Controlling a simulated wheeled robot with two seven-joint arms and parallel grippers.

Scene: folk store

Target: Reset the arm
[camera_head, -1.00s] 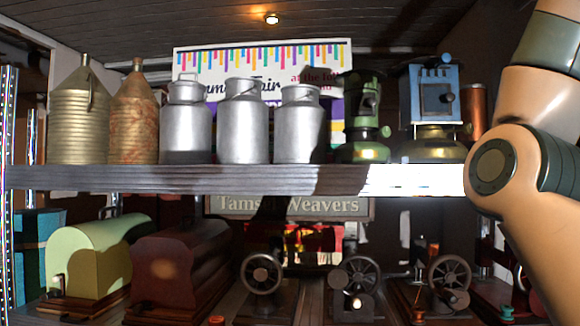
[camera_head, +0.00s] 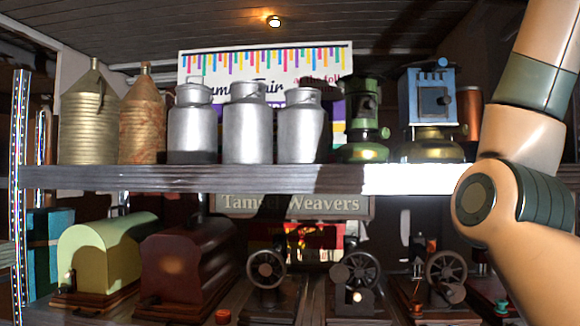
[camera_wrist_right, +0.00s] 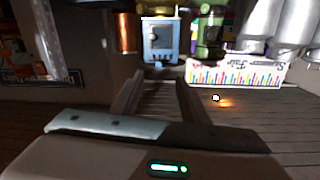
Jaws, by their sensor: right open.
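My right arm (camera_head: 515,198) comes in at the right side of the head view, bent at a joint in front of the shelf's right end. Its gripper is outside the head view. In the right wrist view, which looks upside down, my right gripper (camera_wrist_right: 158,90) is open with nothing between its fingers. Beyond the fingers are the blue lantern (camera_wrist_right: 160,40) and the colourful banner (camera_wrist_right: 236,74), apart from the gripper. My left gripper is in neither view.
A shelf (camera_head: 270,178) holds several silver milk cans (camera_head: 247,130), tall metal containers (camera_head: 90,120), a green lamp (camera_head: 362,125) and the blue lantern (camera_head: 430,100). Below stand sewing-machine cases (camera_head: 187,260) and several machines with handwheels (camera_head: 357,275). My arm overlaps the shelf's right end in the picture.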

